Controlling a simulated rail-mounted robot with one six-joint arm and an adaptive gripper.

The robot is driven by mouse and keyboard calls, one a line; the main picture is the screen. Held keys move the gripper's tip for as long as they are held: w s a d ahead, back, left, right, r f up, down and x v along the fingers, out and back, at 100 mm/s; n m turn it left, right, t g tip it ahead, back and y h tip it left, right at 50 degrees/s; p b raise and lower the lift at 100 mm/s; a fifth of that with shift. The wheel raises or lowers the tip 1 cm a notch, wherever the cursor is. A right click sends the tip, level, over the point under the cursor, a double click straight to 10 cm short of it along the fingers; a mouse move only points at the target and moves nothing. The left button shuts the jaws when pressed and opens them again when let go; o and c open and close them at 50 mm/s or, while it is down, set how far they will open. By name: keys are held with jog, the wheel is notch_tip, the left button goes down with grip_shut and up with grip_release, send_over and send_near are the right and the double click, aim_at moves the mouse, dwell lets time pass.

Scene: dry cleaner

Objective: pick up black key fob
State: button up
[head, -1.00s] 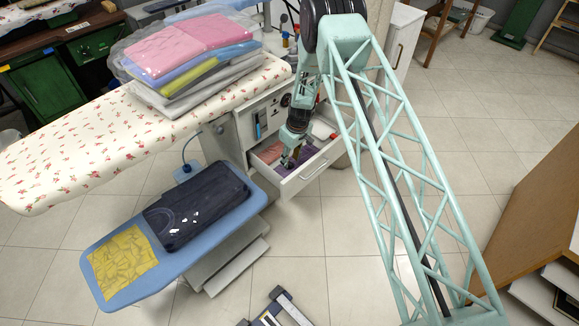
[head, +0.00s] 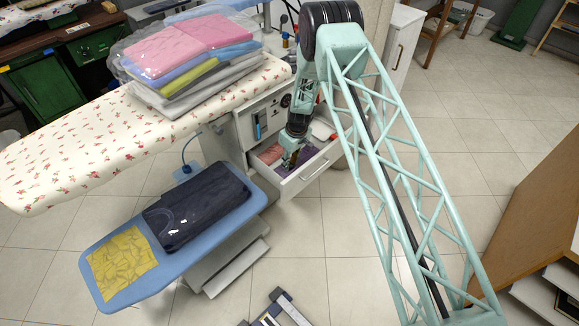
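My gripper (head: 289,161) points down into an open white drawer (head: 318,168) under the floral ironing board. The drawer holds a reddish item (head: 270,153) at its left, purple material (head: 300,160) near the front and a pale item (head: 322,130) at the right. The gripper's fingers are small and dark against the drawer's contents, so I cannot tell whether they are open or shut. I cannot make out a black key fob; it may be hidden by my gripper or too small to see.
The floral ironing board (head: 110,140) carries a stack of folded, wrapped clothes (head: 185,50). A lower blue board (head: 120,285) holds dark folded trousers (head: 195,205) and a yellow cloth (head: 122,262). A wooden counter (head: 540,215) stands at the right. The tiled floor between is mostly clear.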

jog(key=c, duration=0.4)
jog(key=shift+r+p, duration=0.85)
jog(key=shift+r, duration=4.15)
